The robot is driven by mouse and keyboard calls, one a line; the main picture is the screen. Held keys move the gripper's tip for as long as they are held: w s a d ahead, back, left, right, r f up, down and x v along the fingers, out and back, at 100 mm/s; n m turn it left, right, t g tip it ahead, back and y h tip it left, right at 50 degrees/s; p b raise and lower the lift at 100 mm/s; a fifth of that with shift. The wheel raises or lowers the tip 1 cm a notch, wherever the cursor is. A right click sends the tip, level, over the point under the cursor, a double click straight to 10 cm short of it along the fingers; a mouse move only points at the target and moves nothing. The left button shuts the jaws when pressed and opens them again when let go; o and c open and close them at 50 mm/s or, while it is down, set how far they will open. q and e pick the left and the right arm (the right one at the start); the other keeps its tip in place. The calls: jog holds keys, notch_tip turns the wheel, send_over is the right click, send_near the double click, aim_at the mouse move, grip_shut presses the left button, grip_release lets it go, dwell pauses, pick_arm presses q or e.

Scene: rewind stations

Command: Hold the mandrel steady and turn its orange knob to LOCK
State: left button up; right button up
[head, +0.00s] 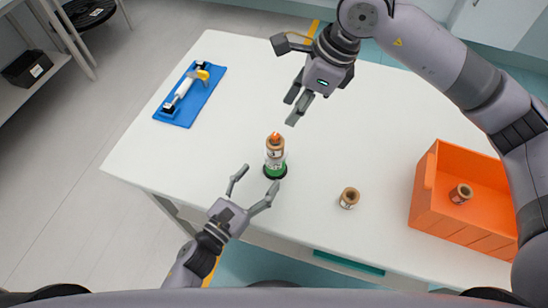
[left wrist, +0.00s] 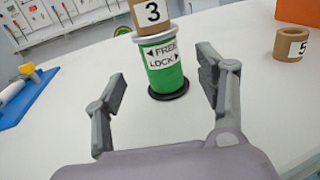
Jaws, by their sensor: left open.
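The mandrel (head: 275,170) stands upright on the white table, with a green body, a black foot and the orange knob (head: 275,136) on top. In the left wrist view its green body (left wrist: 165,68) bears the words FREE and LOCK with arrows. A brown core (left wrist: 153,12) with a 3 sits on it; the knob is out of that view. My left gripper (head: 259,178) is open in front of the mandrel, with a finger towards each side and clear of it. My right gripper (head: 289,112) appears open and empty, above and behind the knob.
A loose brown core (head: 349,197) stands right of the mandrel. An orange bin (head: 425,185) at the right holds another core (head: 461,193). A blue tray (head: 180,116) with a yellow-and-white tool (head: 188,87) lies at the back left. The table between is clear.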

aim_at(270, 166)
pick_arm(q)
jog(key=x, duration=0.7)
jog(key=shift+w+d, duration=0.2)
jog(key=shift+w, duration=0.1)
jog(key=shift+c, duration=0.6)
jog(key=c, duration=1.3)
jog(key=shift+c, duration=0.2)
pick_arm(e)
jog(key=shift+o, duration=0.3)
jog(key=m, duration=0.1)
jog(key=a+m, duration=0.1)
jog(key=m, duration=0.2)
jog(key=shift+w+a+r+h, duration=0.1)
jog(key=shift+a+r+h, duration=0.15)
jog(key=shift+r+h, duration=0.15)
jog(key=f+m+h, duration=0.1)
jog(key=f+m, duration=0.2)
jog(key=m, duration=0.1)
jog(key=a+f+m+h, duration=0.1)
jog(key=f+m, duration=0.2)
jog(key=m, duration=0.1)
jog(key=a+f+m+h, duration=0.1)
jog(key=f+m, duration=0.3)
jog(key=shift+w+a+m+g, duration=0.25)
jog(key=shift+w+m+g, duration=0.05)
